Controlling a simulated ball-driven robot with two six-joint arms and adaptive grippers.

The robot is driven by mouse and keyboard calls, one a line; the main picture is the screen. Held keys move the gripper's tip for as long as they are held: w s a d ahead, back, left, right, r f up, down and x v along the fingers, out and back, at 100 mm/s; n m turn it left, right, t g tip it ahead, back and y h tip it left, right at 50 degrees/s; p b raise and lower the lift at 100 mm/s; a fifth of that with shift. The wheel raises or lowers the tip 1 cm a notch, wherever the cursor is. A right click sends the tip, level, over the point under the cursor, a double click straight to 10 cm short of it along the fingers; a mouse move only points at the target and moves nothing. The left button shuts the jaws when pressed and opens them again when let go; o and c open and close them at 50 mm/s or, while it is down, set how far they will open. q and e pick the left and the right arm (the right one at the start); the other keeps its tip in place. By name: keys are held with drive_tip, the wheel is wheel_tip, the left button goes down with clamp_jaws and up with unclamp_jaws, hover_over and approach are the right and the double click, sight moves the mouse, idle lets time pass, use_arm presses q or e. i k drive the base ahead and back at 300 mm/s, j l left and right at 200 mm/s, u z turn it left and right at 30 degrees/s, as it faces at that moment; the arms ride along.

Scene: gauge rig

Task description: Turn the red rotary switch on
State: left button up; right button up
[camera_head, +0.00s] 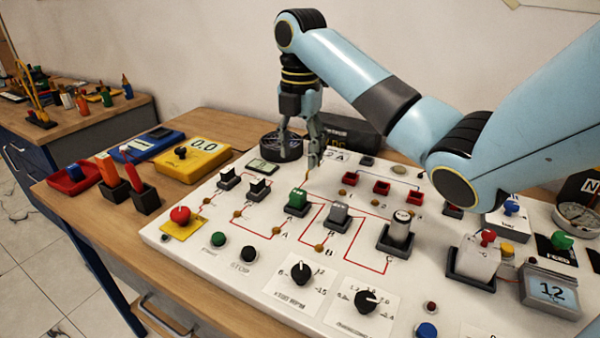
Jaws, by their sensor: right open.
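My right gripper (299,158) hangs pointing down over the back part of the white panel (215,262). Its fingers are spread and nothing is between them. I cannot tell for certain which of these is the red rotary switch. Two black rotary knobs (302,272) (367,300) sit at the panel's front. My left gripper is not in view.
A yellow meter (193,160) is at the left. A black round item (281,146) lies behind the gripper.

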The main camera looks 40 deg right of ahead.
sight(180, 215)
drive_tip(key=k+j, duration=0.55)
drive_tip(key=j, duration=0.2)
drive_tip(key=k+j, duration=0.6)
drive_tip(key=j, duration=0.1)
